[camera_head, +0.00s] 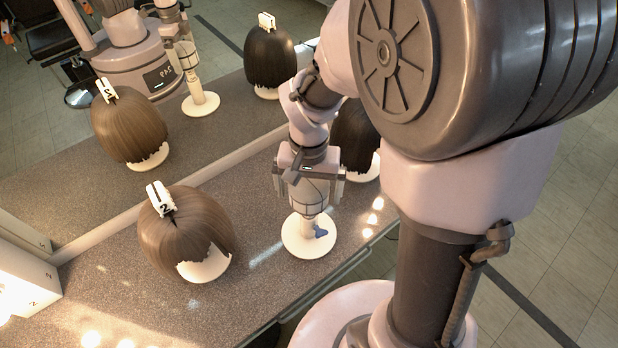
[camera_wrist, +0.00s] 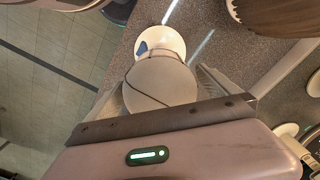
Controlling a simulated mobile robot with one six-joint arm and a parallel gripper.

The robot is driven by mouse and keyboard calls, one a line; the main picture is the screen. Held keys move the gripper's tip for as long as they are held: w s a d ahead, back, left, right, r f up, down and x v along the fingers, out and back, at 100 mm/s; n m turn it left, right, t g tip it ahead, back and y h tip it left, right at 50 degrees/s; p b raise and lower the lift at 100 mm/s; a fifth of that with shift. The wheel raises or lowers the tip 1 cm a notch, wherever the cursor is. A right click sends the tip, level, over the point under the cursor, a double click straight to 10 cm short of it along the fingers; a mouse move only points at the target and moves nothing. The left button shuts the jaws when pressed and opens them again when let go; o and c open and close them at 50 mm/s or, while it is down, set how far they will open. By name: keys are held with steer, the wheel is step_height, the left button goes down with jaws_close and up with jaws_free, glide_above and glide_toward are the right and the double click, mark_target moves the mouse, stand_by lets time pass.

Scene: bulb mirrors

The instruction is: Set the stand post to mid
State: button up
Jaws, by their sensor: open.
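The stand is a bare pale head block (camera_head: 310,198) on a short white post (camera_head: 307,228) with a round white base (camera_head: 300,246), upright on the counter. A blue lever (camera_head: 322,232) sits low on the post, at its right. My gripper (camera_head: 310,178) is open, pointing down, with its fingers on either side of the block. In the wrist view the block (camera_wrist: 160,82) lies between the fingers and hides most of the post; the base (camera_wrist: 172,36) and blue lever (camera_wrist: 142,48) show beyond it. I cannot tell whether the fingers touch the block.
A brown wig (camera_head: 187,232) with a clip marked 2 stands left on the speckled counter (camera_head: 125,275). A dark wig (camera_head: 352,135) stands behind my gripper, partly hidden. A white box (camera_head: 25,288) is at the left edge. The mirror (camera_head: 55,190) behind reflects wigs, stand and robot.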

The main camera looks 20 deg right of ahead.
step_height(320, 180, up, 17)
steer(key=p, duration=0.6)
steer(key=s+a+f+t+y+b, duration=0.1)
steer(key=s+a+f+t+b, duration=0.1)
steer(key=s+b, duration=0.3)
steer(key=s+a+f+n+t+y+b, duration=0.1)
steer(key=s+a+f+t+b, duration=0.1)
steer(key=s+b, duration=0.4)
steer(key=shift+s+f+t, duration=0.3)
steer(key=shift+f+t, duration=0.5)
steer(key=shift+t, duration=0.1)
steer(key=shift+a, duration=0.1)
